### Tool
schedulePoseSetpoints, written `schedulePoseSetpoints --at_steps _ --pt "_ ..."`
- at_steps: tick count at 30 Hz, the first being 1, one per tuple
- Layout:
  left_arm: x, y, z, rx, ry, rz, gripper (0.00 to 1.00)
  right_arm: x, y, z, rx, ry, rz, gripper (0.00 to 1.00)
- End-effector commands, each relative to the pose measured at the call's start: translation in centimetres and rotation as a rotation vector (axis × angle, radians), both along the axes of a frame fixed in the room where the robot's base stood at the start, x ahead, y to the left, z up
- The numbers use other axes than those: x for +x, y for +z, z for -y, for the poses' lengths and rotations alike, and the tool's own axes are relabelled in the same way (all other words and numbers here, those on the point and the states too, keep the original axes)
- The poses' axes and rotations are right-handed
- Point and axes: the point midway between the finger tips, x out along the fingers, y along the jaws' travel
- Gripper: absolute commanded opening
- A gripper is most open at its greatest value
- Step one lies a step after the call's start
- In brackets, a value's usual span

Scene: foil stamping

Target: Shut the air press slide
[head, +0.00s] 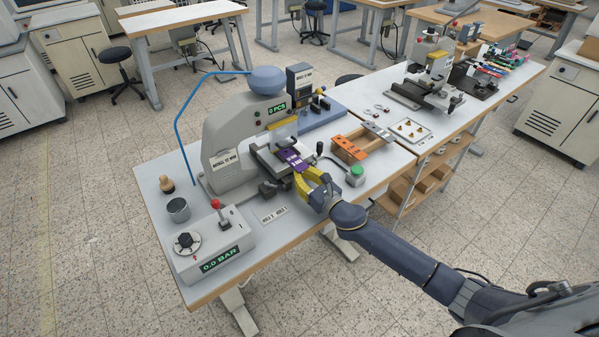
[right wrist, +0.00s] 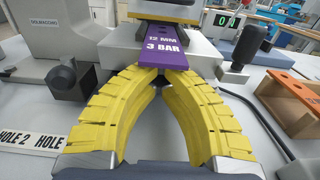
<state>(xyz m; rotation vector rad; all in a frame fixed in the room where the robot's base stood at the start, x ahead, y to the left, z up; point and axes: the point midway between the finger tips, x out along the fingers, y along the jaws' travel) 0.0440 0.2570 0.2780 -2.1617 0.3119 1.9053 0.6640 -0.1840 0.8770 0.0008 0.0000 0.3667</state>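My right gripper (head: 302,174) is at the slide's front. Its yellow fingers meet at the tips (right wrist: 158,74), just under the plate's near end. The plate partly hides the tips, so contact is unclear. My left gripper is out of view.
A control box reading "0.0 BAR" (head: 214,246) stands front left, near a metal cup (head: 178,210) and a wooden-handled stamp (head: 166,185). Right of the slide are a black-knobbed handle (right wrist: 237,66), a green button box (head: 355,176) and an orange-and-wood holder (head: 349,151).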

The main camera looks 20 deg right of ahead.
Motion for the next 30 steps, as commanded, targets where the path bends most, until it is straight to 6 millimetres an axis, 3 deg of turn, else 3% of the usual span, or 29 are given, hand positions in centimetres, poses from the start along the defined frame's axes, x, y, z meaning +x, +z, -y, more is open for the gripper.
schedulePoseSetpoints --at_steps 5,15,26,27,30 --pt "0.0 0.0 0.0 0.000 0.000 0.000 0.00 -2.7 -0.1 0.2 -0.003 0.015 -0.002 0.00" --pt "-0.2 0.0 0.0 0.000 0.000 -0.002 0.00 -8.2 -0.1 2.5 -0.001 0.013 -0.003 0.00" --pt "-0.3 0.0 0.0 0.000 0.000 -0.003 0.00 -11.2 -0.1 3.7 0.000 0.013 -0.001 0.00" --pt "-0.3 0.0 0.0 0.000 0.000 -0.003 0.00 -11.3 -0.1 3.8 -0.001 0.013 -0.001 0.10" --pt "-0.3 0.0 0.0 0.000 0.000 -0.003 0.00 -11.5 0.6 4.7 -0.001 -0.002 0.003 0.21"
